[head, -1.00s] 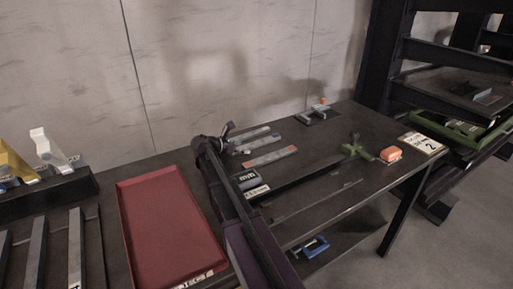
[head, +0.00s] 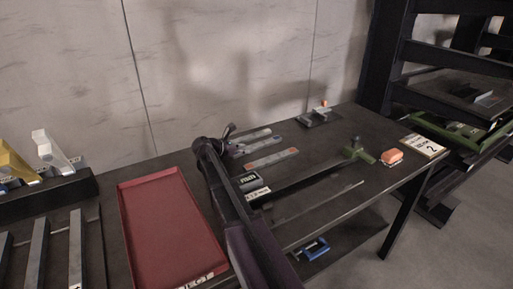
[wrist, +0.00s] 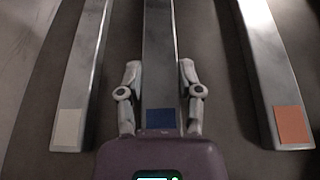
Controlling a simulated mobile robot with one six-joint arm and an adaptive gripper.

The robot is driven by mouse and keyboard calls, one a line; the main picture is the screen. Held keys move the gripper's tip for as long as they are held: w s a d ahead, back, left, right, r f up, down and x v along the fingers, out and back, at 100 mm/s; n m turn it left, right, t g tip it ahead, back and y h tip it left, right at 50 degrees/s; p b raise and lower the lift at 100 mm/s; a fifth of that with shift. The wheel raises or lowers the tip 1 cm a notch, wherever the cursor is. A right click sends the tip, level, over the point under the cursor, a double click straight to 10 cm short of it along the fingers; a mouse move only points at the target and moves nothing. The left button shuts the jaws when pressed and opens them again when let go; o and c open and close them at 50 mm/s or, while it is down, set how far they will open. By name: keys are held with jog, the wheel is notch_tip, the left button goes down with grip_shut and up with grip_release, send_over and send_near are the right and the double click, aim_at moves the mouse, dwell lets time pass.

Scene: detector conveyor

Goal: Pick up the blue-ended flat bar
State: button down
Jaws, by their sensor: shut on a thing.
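The blue-ended flat bar (wrist: 160,60) is a grey metal bar with a blue patch at its near end, seen in the middle of the wrist view. My gripper (wrist: 160,100) has one finger on each side of the bar, close behind the blue patch, and is shut on it. In the head view my gripper (head: 228,132) is low over the table, at the left ends of the flat bars. The blue end is hidden there, and I cannot tell whether the bar is clear of the table.
A white-ended bar (wrist: 80,80) lies left and an orange-ended bar (wrist: 268,75) right of the held bar. A red tray (head: 165,230) is left of my arm. A green part (head: 361,154) and an orange block (head: 391,157) stand farther right on the table (head: 330,160).

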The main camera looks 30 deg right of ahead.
jog(key=shift+r, duration=0.25)
jog(key=shift+r+p, duration=1.6)
jog(key=shift+p, duration=0.2)
jog(key=s+d, duration=0.1)
jog(key=s, duration=0.4)
jog(key=s+d+r+p, duration=0.1)
jog(key=s+d, duration=0.1)
jog(key=s, duration=0.3)
jog(key=s+d, duration=0.2)
jog(key=s, duration=0.3)
jog(key=shift+d+r, duration=0.2)
jog(key=shift+a, duration=0.15)
